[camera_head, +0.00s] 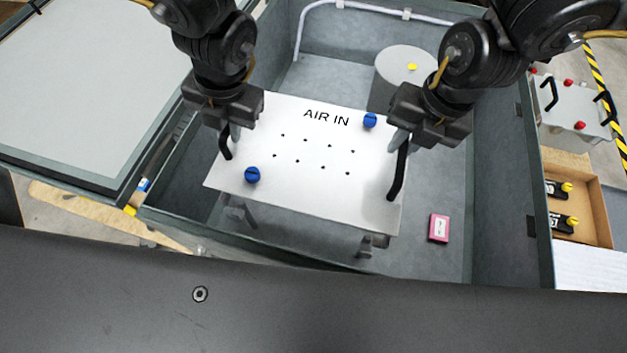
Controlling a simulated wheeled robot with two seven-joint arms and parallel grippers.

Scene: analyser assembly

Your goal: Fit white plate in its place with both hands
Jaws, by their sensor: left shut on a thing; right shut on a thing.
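The white plate (310,178) carries the words "AIR IN", several small holes, two blue knobs and a black handle at each side. It is inside the grey open box, above metal supports (372,244) that show past its front edge. Whether it touches them I cannot tell. My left gripper (228,140) is shut on the left black handle (226,149). My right gripper (400,145) is shut on the right black handle (397,178). One blue knob (252,175) is at the front left, the other (370,120) at the back right.
The grey box (497,200) has raised walls around the plate. A grey cylinder (402,66) stands behind the plate, and a pink item (438,228) lies on the floor at right. An open lid (85,90) is at left. A cardboard tray (590,205) stands outside at right.

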